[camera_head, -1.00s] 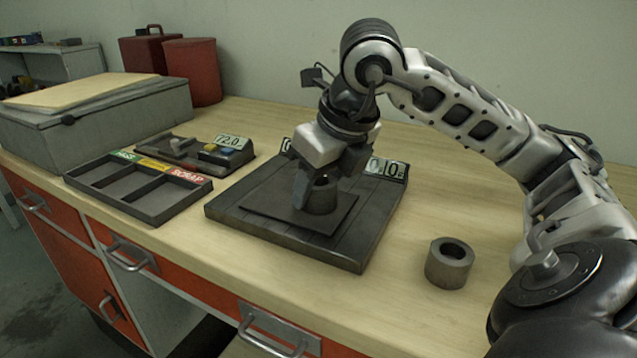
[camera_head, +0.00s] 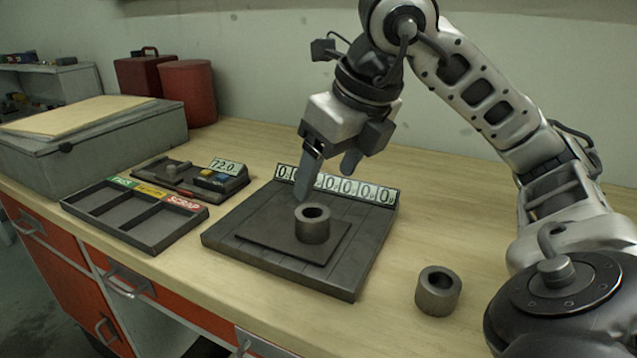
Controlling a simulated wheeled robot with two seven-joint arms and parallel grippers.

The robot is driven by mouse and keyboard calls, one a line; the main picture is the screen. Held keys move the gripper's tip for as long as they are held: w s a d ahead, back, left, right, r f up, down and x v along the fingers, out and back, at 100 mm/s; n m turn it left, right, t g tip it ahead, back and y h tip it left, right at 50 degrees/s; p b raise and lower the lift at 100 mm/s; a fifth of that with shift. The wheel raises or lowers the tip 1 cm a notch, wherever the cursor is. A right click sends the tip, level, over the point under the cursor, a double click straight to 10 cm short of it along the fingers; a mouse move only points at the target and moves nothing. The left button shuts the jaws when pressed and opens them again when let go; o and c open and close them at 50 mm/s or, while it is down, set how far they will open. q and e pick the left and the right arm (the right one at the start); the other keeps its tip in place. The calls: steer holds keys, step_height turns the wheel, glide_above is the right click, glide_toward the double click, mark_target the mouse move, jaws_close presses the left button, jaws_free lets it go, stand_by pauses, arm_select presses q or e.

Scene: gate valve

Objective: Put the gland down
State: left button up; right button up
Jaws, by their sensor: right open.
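A grey metal ring-shaped piece (camera_head: 312,226), which looks like the gland, stands upright on the dark square mat of the scale-like plate (camera_head: 335,282). A second, similar ring (camera_head: 438,291) stands on the bench to the right of the plate; I cannot tell from looks alone which one is the gland. My right gripper (camera_head: 328,180) is open and empty, above and behind the ring on the plate, with its fingers apart from it. The left gripper is not in view.
A three-compartment tray (camera_head: 133,222) with PASS and SCRAP labels lies left of the plate. Behind it is a small device (camera_head: 190,180) reading 72.0. The plate's display (camera_head: 340,186) shows zeros. A grey case (camera_head: 95,145) and red containers (camera_head: 187,95) stand back left.

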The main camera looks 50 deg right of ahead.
steer(key=shift+p+v, duration=0.4)
steer(key=shift+v, duration=1.2)
